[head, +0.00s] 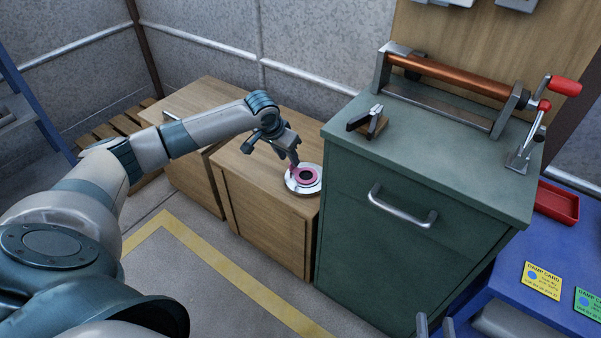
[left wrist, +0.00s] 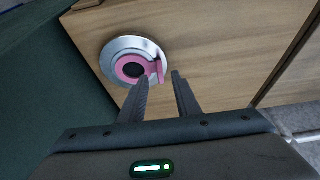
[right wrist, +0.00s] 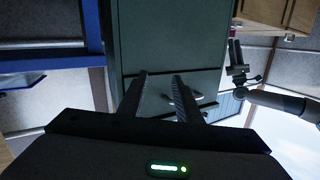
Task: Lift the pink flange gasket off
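The pink flange gasket (head: 303,174) lies on a round silver flange (head: 306,188) on top of a low wooden cabinet. In the left wrist view, the gasket (left wrist: 124,70) is a flat ring with a tab at its right side, around a dark centre hole on the flange (left wrist: 113,48). My left gripper (head: 294,163) is over the gasket's near left edge. Its fingers (left wrist: 161,74) are apart, with the tab's end showing between and just beyond their tips. Contact cannot be told. My right gripper (right wrist: 160,75) is open and empty, facing the green cabinet.
A green cabinet (head: 400,225) stands close to the right of the flange, higher than the wooden top (head: 262,180). It carries a black clamp-like tool (head: 368,122) and a copper roller (head: 450,76) with red handles. A blue bench (head: 520,255) with cards is at right.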

